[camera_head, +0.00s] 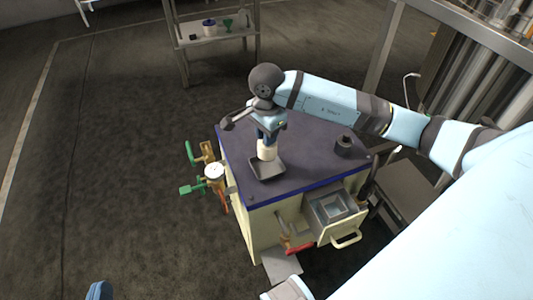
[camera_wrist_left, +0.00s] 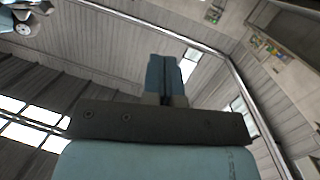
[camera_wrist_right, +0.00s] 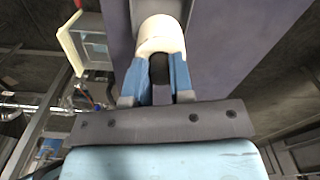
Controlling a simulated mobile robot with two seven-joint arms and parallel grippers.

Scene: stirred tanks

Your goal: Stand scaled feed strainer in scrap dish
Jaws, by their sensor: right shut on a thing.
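The strainer is a cream-white cylinder (camera_head: 267,151), held upright by my right gripper (camera_head: 268,138) over the scrap dish. It also shows between the blue fingers in the right wrist view (camera_wrist_right: 161,36). The scrap dish, a dark square tray (camera_head: 268,174), lies on the purple cabinet top directly below the strainer. Whether the strainer's base touches the dish is hard to tell. My left gripper (camera_wrist_left: 165,75) is empty, its blue fingers together and pointing up toward the ceiling. Only a blue tip of it (camera_head: 99,291) shows at the head view's bottom edge.
The purple cabinet top (camera_head: 310,158) is mostly clear, with a dark round part (camera_head: 344,145) at its right. An open drawer (camera_head: 335,211) juts from the front. Green-handled valves (camera_head: 192,187) stick out at the left. A steel side table (camera_head: 215,44) stands behind.

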